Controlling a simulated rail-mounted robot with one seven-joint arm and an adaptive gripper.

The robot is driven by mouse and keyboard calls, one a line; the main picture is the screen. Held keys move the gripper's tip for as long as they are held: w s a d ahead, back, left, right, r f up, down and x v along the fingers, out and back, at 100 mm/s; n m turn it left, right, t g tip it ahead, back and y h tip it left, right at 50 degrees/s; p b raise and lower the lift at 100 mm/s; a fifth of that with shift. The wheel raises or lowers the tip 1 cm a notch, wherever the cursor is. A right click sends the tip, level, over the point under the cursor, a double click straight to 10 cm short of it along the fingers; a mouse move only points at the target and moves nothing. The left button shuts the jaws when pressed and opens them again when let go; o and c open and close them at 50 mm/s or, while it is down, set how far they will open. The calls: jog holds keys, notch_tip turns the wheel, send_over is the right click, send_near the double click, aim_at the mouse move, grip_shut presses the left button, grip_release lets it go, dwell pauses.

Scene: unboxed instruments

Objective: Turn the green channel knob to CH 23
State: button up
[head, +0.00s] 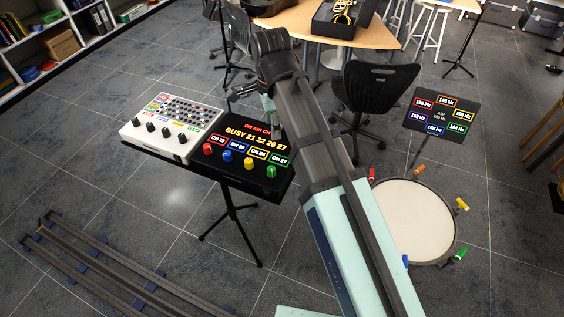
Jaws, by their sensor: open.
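The green knob (271,171) is at the right end of a row of coloured knobs on a black panel (233,181). The label at upper right of it (278,159) appears to read CH 27. The panel's header appears to read ON AIR CH, with BUSY 21 22 26 27 below. The red knob (208,149), blue knob (227,155) and yellow knob (248,163) stand to its left. My gripper (277,130) is open and points down behind the panel's upper right edge, apart from the green knob. My arm partly hides its fingers.
A white mixer (172,126) with black knobs sits left of the panel on the same stand (231,222). A drum (412,222) and a sign on a stand (441,116) are at right. A black chair (372,95) is behind. Rails (110,270) lie at lower left.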

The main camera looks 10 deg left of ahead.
aim_at(271, 168)
jog(key=f+p, duration=0.1)
jog(key=f, duration=0.4)
jog(key=s+f+p, duration=0.1)
jog(key=f, duration=0.5)
jog(key=f+p, duration=0.1)
jog(key=f, duration=0.4)
jog(key=shift+s+a+f, duration=0.25)
jog(key=shift+a+f, duration=0.1)
grip_shut()
